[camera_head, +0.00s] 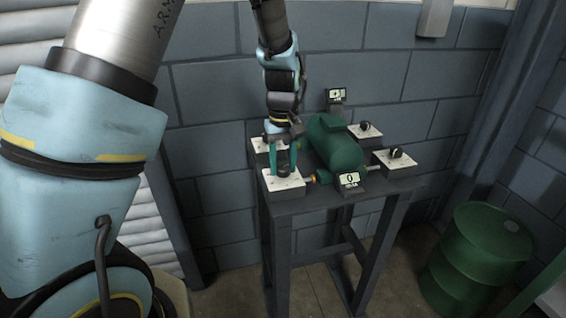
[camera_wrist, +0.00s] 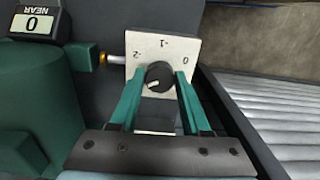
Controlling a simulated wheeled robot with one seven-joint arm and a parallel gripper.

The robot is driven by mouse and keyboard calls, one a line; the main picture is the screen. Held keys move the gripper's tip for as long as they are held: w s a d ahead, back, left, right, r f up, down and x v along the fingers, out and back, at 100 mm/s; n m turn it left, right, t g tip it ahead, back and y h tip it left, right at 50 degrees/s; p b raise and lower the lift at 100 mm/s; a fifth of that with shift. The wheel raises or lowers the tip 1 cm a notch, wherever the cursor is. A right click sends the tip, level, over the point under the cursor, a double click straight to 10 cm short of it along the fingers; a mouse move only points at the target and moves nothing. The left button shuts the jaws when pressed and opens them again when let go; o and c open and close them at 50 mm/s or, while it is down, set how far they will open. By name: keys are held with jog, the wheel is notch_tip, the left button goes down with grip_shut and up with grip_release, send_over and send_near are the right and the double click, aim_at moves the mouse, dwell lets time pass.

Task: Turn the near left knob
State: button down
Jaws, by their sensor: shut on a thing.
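The near left knob (camera_wrist: 158,78) is black with a pale pointer line and sits on a white dial plate (camera_wrist: 167,50) marked -2, -1 and 0. In the head view its white box (camera_head: 284,184) stands at the table's front left corner. My gripper (camera_wrist: 158,82) has its two teal fingers on either side of the knob, shut on it. In the head view my gripper (camera_head: 282,168) comes down from above and largely hides the knob. The pointer line is toward the lower left in the wrist view. The NEAR display (camera_wrist: 32,22) reads 0; it also shows in the head view (camera_head: 349,181).
A green casing (camera_head: 335,147) lies mid-table. Two knob boxes stand on the right (camera_head: 397,160), (camera_head: 364,131), and another is behind my gripper at the far left (camera_head: 262,144). A second display (camera_head: 335,96) stands at the back. A green drum (camera_head: 485,250) stands on the floor at right.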

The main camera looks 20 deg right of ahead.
aim_at(283, 168)
jog(key=shift+n, duration=0.3)
jog(key=shift+c, duration=1.8)
grip_release()
jog(key=shift+r, duration=0.1)
notch_tip(283, 168, up, 11)
jog(key=b, duration=0.2)
jog(key=shift+f, duration=0.2)
jog(key=w+a+f, duration=0.2)
jog(key=a, duration=1.4)
jog(key=s+a+f, duration=0.1)
jog(key=s+a, duration=0.2)
jog(key=a, duration=0.4)
jog(key=s+a+f+t, duration=0.1)
jog(key=s+a+f, duration=0.1)
jog(key=a, duration=0.5)
jog(key=shift+s+a+f+t, duration=0.2)
jog(key=shift+s+t, duration=0.1)
jog(key=shift+s, duration=0.2)
